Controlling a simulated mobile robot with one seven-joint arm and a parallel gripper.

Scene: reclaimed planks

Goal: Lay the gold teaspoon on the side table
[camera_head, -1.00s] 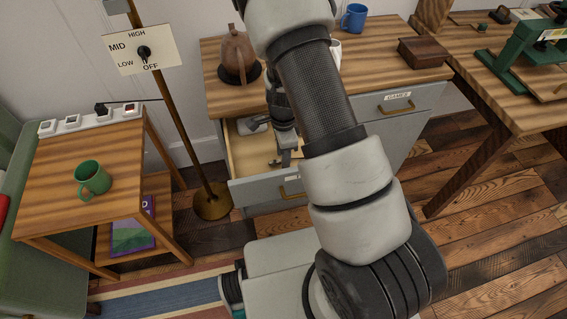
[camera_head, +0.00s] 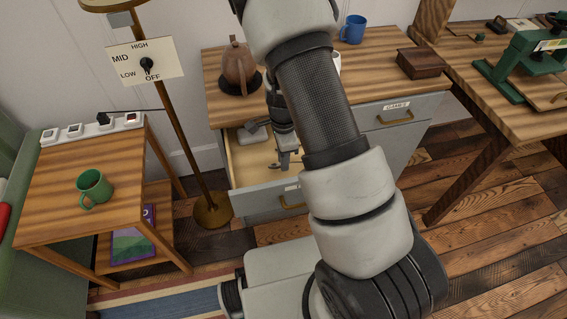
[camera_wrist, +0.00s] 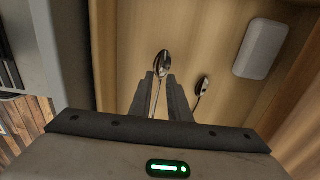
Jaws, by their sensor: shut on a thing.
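My gripper (camera_wrist: 160,90) is inside the open drawer (camera_head: 236,165) and shut on a spoon (camera_wrist: 162,63). Its bowl shows just beyond the fingertips and its handle runs back between the fingers. Its metal looks dull in this light, so I cannot be sure it is gold. A second spoon (camera_wrist: 203,84) lies to the right on the drawer floor. In the head view my gripper (camera_head: 284,165) is small and partly hidden by my arm. The wooden side table (camera_head: 57,186) stands at the left, with a green mug (camera_head: 95,186) on it.
A power strip (camera_head: 90,128) lies along the side table's back edge. The side table's front and right are bare. A lamp pole (camera_head: 176,115) with a dial sign (camera_head: 146,62) stands between table and drawer unit. A pale block (camera_wrist: 261,48) lies in the drawer.

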